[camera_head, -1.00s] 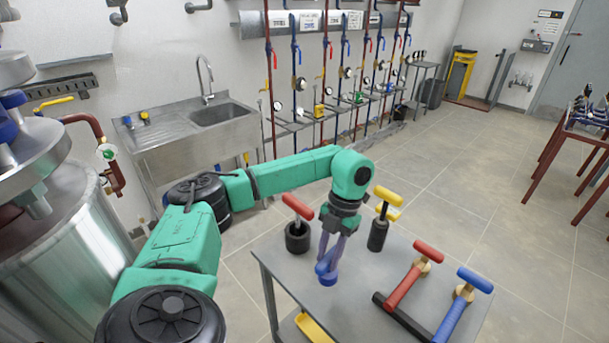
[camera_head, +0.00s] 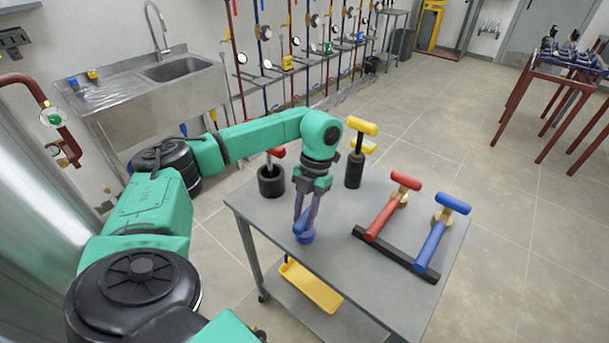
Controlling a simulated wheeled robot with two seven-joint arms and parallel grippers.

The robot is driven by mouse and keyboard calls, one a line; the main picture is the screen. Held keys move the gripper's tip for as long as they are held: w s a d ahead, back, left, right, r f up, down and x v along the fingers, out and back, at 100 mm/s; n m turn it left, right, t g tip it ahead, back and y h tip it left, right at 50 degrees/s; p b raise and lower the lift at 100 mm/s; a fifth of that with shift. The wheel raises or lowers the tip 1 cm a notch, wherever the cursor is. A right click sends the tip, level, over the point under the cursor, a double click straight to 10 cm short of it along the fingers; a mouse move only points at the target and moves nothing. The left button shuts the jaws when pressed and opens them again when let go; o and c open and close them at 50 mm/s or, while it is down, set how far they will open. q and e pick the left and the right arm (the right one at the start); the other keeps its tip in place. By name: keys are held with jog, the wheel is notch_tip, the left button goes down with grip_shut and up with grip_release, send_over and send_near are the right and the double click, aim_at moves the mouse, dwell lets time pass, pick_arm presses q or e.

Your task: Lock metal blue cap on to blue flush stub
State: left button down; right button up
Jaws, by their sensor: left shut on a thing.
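My left gripper (camera_head: 306,215) points down over the grey cart and is shut on a small blue cap (camera_head: 304,234). The cap is at or just above the cart top; I cannot tell whether it touches. The gripper fingers hide part of it. I cannot pick out a blue flush stub with certainty; blue pipes (camera_head: 266,92) run down the wall rack at the back. My right gripper is not in view.
The grey cart (camera_head: 340,272) holds a red-handled tool (camera_head: 392,207), a blue-handled tool (camera_head: 441,233), a yellow-handled tool (camera_head: 356,155) and a black cup (camera_head: 271,181). A sink (camera_head: 180,80) stands behind. Open floor (camera_head: 455,145) lies to the right.

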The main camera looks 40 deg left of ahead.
pick_arm(q)
jog(key=c, duration=0.6)
grip_release()
jog(key=shift+o, duration=0.4)
jog(key=v, duration=0.6)
jog(key=shift+r+b, duration=0.15)
jog(key=shift+b, duration=0.25)
jog(key=p+v, duration=0.5)
jog(key=v, duration=0.3)
jog(key=shift+r, duration=0.25)
jog(key=shift+f, duration=0.1)
